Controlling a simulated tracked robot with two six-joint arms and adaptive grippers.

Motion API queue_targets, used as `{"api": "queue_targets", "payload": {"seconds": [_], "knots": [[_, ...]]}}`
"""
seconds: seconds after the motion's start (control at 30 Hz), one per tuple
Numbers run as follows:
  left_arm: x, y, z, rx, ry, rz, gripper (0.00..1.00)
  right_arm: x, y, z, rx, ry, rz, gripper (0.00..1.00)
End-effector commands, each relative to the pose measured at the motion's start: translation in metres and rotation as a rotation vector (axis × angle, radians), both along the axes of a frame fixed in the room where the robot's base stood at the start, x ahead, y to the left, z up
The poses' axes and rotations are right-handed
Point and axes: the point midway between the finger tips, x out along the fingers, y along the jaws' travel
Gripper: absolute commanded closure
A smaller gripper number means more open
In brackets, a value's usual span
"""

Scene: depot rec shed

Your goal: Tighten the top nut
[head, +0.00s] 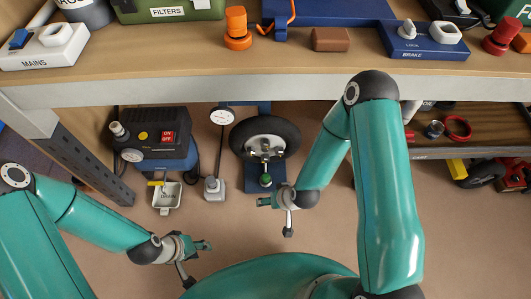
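A dark wheel (291,137) with a pale metal hub (265,128) stands on a blue stand (251,178) under the bench. I cannot make out which part is the top nut. My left gripper (197,263) is open and empty, low and to the left of the wheel. My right gripper (276,217) is open and empty, below and slightly right of the wheel, apart from it.
A wooden bench top (180,68) with a pale front edge overhangs the wheel. A compressor (155,140), a white drain tray (167,196) and a dial gauge (221,117) stand left of it. A lower shelf (490,134) is at right. Bare floor lies between the grippers.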

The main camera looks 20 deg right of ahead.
Motion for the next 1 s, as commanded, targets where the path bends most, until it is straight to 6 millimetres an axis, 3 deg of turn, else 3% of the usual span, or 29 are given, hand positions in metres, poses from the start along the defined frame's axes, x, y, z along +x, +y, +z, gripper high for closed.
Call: {"api": "queue_targets", "payload": {"seconds": [0.03, 0.1, 0.3, 0.5, 0.73, 0.83, 1.0], "knots": [[0.000, 0.000, -0.041, 0.000, 0.001, 0.000, 0.60, 0.019, -0.001, -0.046, -0.022, -0.065, -0.010, 0.28], [0.000, 0.000, -0.070, 0.000, 0.001, 0.000, 0.60, 0.048, -0.004, -0.078, -0.057, -0.170, -0.028, 0.28], [0.000, 0.000, -0.148, 0.000, 0.001, 0.000, 0.60, 0.120, -0.016, -0.155, -0.176, -0.461, -0.085, 0.28], [0.000, 0.000, -0.226, 0.000, 0.000, 0.000, 0.60, 0.172, -0.030, -0.217, -0.318, -0.742, -0.149, 0.28], [0.000, 0.000, -0.299, 0.000, 0.000, 0.000, 0.60, 0.200, -0.040, -0.263, -0.481, -1.015, -0.227, 0.28], [0.000, 0.000, -0.318, 0.000, 0.000, 0.000, 0.60, 0.204, -0.043, -0.272, -0.534, -1.093, -0.252, 0.28], [0.000, 0.000, -0.331, 0.000, 0.000, 0.000, 0.60, 0.206, -0.046, -0.275, -0.585, -1.165, -0.278, 0.28]]}}
